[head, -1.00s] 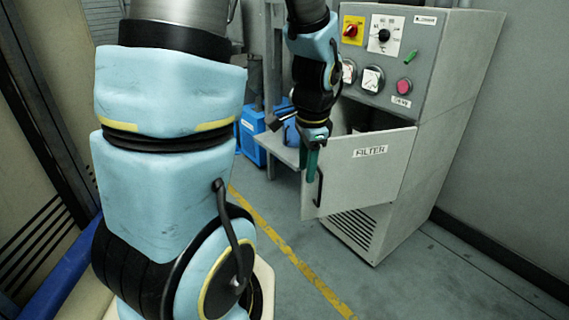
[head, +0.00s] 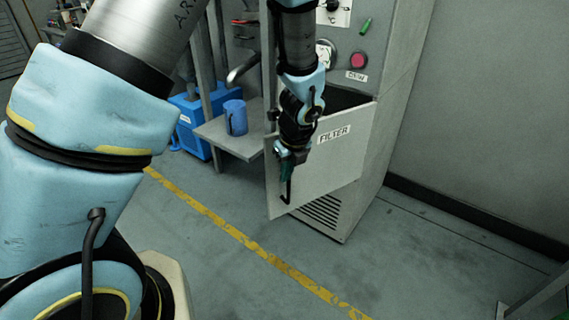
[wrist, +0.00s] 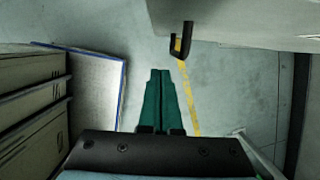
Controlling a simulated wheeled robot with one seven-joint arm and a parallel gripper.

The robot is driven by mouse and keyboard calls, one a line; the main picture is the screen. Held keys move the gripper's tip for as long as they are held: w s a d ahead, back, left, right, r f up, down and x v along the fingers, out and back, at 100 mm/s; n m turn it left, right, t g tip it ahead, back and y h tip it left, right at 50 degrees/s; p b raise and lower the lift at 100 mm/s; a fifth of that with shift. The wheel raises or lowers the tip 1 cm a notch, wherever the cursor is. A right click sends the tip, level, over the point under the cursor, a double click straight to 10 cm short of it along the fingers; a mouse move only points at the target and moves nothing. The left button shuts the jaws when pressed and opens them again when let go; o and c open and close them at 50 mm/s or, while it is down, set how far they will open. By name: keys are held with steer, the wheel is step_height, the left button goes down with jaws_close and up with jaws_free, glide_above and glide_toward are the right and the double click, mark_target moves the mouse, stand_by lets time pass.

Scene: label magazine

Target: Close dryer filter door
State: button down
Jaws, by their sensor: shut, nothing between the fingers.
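The grey filter door (head: 340,165), labelled FILTER, stands open from the front of the dryer cabinet (head: 385,130), with a dark gap showing above its top edge. Its black bar handle (head: 287,190) is near the free left edge. My gripper (head: 287,176), with green fingers, points down in front of the door by the handle and overlaps its upper part in the head view. In the wrist view the fingers (wrist: 160,75) are shut together and empty. The handle (wrist: 187,40) shows just right of and beyond their tips, beside the door (wrist: 245,18). I cannot tell whether they touch.
A small shelf (head: 238,145) left of the door holds a blue mug (head: 235,117). A blue box (head: 190,125) stands behind it. A yellow line (head: 215,222) crosses the floor, which is clear in front of the door. The wall (head: 470,110) is at right.

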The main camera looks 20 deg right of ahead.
mark_target(276, 175)
steer(key=shift+w+a+f+p, duration=0.15)
steer(key=shift+w+f+p, duration=0.3)
steer(key=shift+w+f, duration=0.8)
steer(key=shift+w+a+f+p, duration=0.1)
steer(key=shift+w+f+p, duration=0.35)
steer(key=shift+w+f, duration=0.75)
steer(key=shift+w+r, duration=0.15)
steer(key=shift+w, duration=0.05)
